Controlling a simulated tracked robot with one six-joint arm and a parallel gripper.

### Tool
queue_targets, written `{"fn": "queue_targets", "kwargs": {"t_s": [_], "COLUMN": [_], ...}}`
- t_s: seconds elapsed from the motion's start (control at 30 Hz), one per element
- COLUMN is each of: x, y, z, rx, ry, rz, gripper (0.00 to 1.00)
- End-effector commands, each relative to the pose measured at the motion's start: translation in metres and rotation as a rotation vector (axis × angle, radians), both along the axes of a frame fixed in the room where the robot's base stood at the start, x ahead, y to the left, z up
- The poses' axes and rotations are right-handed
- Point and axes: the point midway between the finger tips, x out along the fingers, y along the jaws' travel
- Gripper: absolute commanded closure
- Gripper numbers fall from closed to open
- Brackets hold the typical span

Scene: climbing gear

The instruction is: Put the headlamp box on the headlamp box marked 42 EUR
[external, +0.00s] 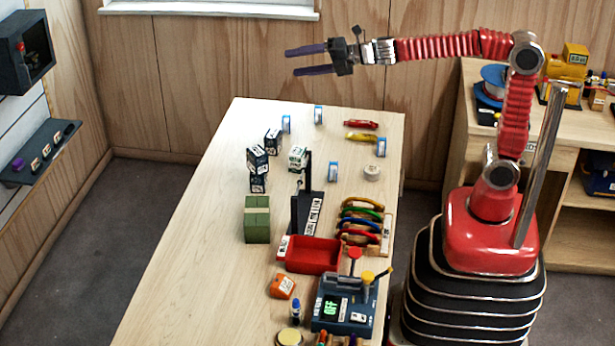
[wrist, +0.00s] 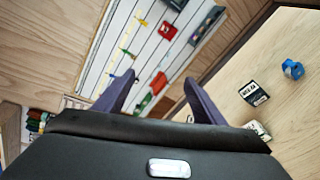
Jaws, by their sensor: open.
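Several small box-shaped packs with dark and white faces stand at the far middle of the table. One headlamp box (external: 257,158) seems to rest on or just behind another box (external: 258,184); I cannot tell which. A third dark box (external: 273,139) stands behind them, and a whiter box (external: 298,156) stands to the right. The prices are too small to read, so I cannot tell which is marked 42 EUR. In the wrist view, a dark box with a white label (wrist: 254,94) shows at the right. My gripper (external: 291,62) is open and empty, high above the table's far end.
Several blue-and-white upright pieces (external: 333,171) stand around the boxes. A green block (external: 257,222), a dark stand (external: 306,212), a red tray (external: 312,256) and a rack of coloured loops (external: 362,220) are nearer. The table's left side is clear.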

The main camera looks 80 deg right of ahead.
Motion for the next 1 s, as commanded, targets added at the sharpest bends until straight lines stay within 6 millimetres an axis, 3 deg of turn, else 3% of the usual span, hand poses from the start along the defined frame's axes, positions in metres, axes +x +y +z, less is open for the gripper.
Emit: {"fn": "queue_targets", "kwargs": {"t_s": [0.1,0.27,0.5,0.67,0.8,0.9,1.0], "x": [-0.035,-0.086,-0.175,-0.239,-0.296,-0.331,-0.353], "y": [-0.024,-0.051,-0.067,-0.058,-0.036,-0.018,-0.003], "z": [-0.002,-0.025,-0.084,-0.133,-0.175,-0.199,-0.213], "rx": [0.21,0.5,0.927,1.194,1.41,1.528,1.602], "ry": [0.021,0.071,0.186,0.293,0.41,0.493,0.553], "rz": [-0.164,-0.378,-0.693,-0.9,-1.077,-1.184,-1.255], "gripper": [0.36,0.36,0.36,0.36,0.36,0.36,0.36]}}
